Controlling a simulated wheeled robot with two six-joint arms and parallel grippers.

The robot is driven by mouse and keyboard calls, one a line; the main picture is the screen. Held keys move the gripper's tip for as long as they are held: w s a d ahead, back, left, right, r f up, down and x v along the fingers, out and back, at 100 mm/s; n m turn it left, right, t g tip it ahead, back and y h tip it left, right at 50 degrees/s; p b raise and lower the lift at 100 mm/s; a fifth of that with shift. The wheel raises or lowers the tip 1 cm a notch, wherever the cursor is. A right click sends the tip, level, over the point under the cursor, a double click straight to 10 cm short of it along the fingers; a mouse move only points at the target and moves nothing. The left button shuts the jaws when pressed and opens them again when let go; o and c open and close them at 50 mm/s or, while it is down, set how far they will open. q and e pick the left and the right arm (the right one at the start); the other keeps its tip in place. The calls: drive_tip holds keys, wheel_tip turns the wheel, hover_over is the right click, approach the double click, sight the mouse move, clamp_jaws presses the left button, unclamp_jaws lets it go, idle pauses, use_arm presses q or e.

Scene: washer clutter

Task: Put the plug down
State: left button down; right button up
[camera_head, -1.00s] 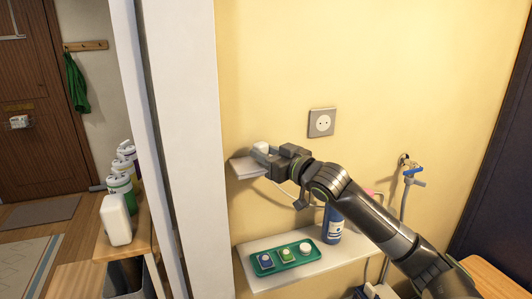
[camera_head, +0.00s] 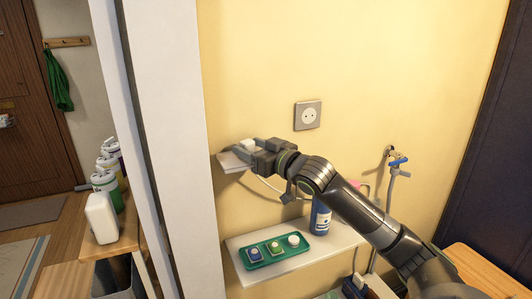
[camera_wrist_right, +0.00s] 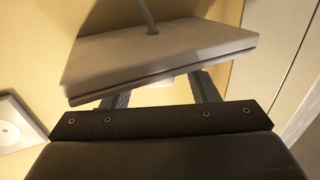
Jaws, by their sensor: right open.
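The white plug (camera_head: 248,144) is at a small white wall shelf (camera_head: 232,162), left of the wall socket (camera_head: 308,115). A pale cord hangs down near my wrist. My right gripper (camera_head: 244,149) is open at the shelf, with its fingers around the plug; whether they touch it is not clear. In the right wrist view, the shelf (camera_wrist_right: 155,55) lies across the two fingers (camera_wrist_right: 160,92) and hides most of the plug, with a pale bit showing between them. A cord runs at the top. My left gripper is out of view.
Below is a larger white shelf (camera_head: 330,244) with a green tray (camera_head: 255,264) holding several small items and a blue bottle (camera_head: 320,218). A tap (camera_head: 396,162) with a hose is on the wall at right. A white pillar (camera_head: 168,130) stands close left of the small shelf.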

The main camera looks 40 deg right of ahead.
drive_tip(key=shift+s+d+f, duration=0.1)
drive_tip(key=shift+s, duration=0.05)
drive_tip(key=s+d+p, duration=0.1)
drive_tip(key=s+p, duration=0.7)
drive_tip(key=s, duration=0.3)
drive_tip(key=shift+s+d+r+p, duration=0.15)
drive_tip(key=shift+d+r+p, duration=0.1)
drive_tip(key=shift+d+p, duration=0.15)
drive_tip(key=shift+s, duration=0.15)
idle(0.4)
